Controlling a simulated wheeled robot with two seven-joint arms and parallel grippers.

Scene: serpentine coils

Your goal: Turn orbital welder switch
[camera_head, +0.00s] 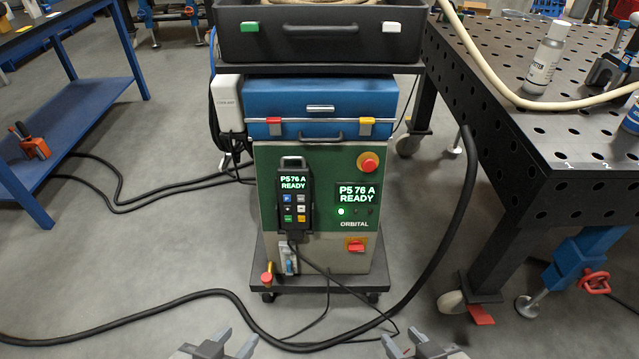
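The orbital welder (274,215) stands on a low wheeled cart in the middle of the head view. Its green front has a lit screen (357,196) reading "P5 76 A READY" and a round red knob on yellow (368,162) above it. A red switch (355,245) sits on the grey lower panel, below the word "ORBITAL". My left gripper (238,340) is at the bottom edge, left of centre, its fingers apart and empty. My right gripper (401,340) is at the bottom edge, right of centre, its fingers apart and empty. Both are well short of the welder.
A handheld pendant (294,205) hangs on the welder's front. Black cables (225,292) loop across the floor before the cart. A perforated dark table (560,140) stands at right and a blue-framed bench (75,115) at left. A blue case (320,103) sits above the welder.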

